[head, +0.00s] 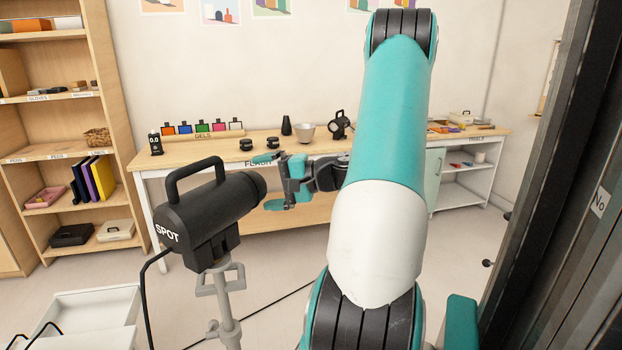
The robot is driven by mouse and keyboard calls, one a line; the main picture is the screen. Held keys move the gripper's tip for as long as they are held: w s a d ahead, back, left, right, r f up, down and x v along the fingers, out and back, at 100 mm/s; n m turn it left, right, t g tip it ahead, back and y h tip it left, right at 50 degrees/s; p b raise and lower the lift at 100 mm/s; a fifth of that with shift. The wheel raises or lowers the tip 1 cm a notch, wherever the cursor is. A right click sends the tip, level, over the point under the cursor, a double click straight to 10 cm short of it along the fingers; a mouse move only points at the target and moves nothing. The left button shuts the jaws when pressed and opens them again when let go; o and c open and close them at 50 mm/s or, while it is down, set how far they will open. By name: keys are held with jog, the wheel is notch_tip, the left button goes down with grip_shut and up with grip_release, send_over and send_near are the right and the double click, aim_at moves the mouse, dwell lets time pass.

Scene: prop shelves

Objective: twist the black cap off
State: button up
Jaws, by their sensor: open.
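A black spot lamp (205,212) marked SPOT stands on a grey stand (228,295), its barrel pointing right and away. A dark round piece, which looks like the black cap (257,184), sits on the barrel's front end. Its front face is turned away from me. My gripper (279,183) is open, just to the right of that front end, with its teal fingers facing it. Nothing shows between the fingers. I cannot tell whether a finger touches the cap.
A long wooden table (215,151) runs along the back wall with small props, including a grey bowl (306,131). A wooden shelf (62,104) stands at left. A white drawer unit (92,310) is at lower left. A black cable hangs from the lamp.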

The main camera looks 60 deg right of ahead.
jog(key=p+v, duration=0.3)
jog(key=v, duration=1)
jog(key=shift+s+p, duration=0.3)
jog(key=shift+s, duration=0.05)
jog(key=shift+s+d, duration=0.1)
jog(key=shift+d, duration=0.05)
